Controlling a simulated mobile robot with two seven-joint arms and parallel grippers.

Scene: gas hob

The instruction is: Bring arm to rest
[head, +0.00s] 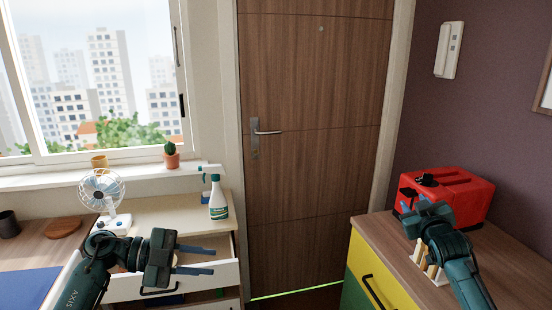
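My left arm comes in from the lower left. Its gripper (212,260) is in front of the pale drawer unit, with its two blue fingers pointing right, a gap between them and nothing held. My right arm comes in from the lower right. Its gripper (415,195) is over the right wooden counter, in front of the red box-like appliance (466,196). Its fingers are small and overlap the dark parts behind, so its opening is unclear. No gas hob shows in this view.
A pale drawer unit (160,211) has an open drawer and carries a spray bottle (218,202). A fan (102,191) stands to its left. A holder with pale sticks (430,268) is beside my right arm. A closed wooden door (312,190) stands between the counters.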

